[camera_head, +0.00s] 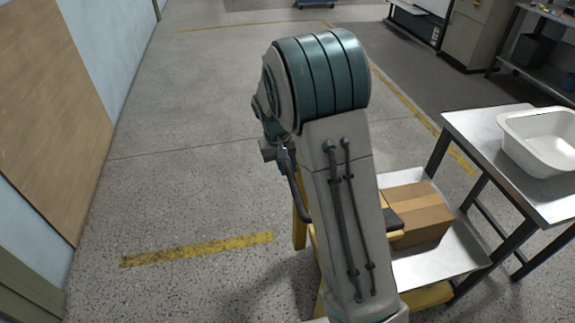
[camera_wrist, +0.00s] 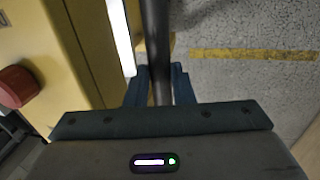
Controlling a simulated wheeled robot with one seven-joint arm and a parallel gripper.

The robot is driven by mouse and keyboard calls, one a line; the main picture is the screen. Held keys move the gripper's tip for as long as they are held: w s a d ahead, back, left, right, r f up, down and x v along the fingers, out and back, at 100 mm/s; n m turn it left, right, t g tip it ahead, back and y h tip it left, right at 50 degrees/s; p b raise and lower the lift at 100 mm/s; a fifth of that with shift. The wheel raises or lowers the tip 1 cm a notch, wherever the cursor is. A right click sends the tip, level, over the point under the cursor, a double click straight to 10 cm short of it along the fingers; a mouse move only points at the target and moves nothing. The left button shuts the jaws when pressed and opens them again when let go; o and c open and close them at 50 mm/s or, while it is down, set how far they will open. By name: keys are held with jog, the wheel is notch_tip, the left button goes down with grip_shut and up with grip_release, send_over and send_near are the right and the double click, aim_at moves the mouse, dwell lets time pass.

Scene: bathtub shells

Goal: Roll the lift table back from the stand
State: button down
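The lift table has a yellow frame (camera_head: 430,296) and a pale steel top (camera_head: 440,262) and stands at the lower right, partly hidden by my arm. A cardboard box (camera_head: 418,215) sits on its top. The stand (camera_head: 480,125) is a steel table with dark legs right beside it; any gap between them is hard to tell. A white tub shell (camera_head: 543,140) rests on the stand. My gripper (camera_wrist: 160,80) is shut on the dark handle bar (camera_wrist: 158,35), with a finger on each side.
The concrete floor (camera_head: 190,195) to the left and ahead is open, with a yellow floor line (camera_head: 197,249). A wall with a brown panel (camera_head: 50,110) bounds the left. A red knob (camera_wrist: 18,87) sits on the yellow body. Shelving (camera_head: 540,75) stands at the far right.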

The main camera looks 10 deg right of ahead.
jog(key=a, duration=2.1)
jog(key=c, duration=1.3)
grip_release()
jog(key=shift+a, duration=0.25)
jog(key=shift+o, duration=0.2)
jog(key=shift+d, duration=0.2)
jog(key=shift+r, duration=0.15)
notch_tip(320, 180, up, 13)
jog(key=a, duration=0.2)
jog(key=shift+a+r, duration=0.2)
jog(key=shift+a, duration=0.1)
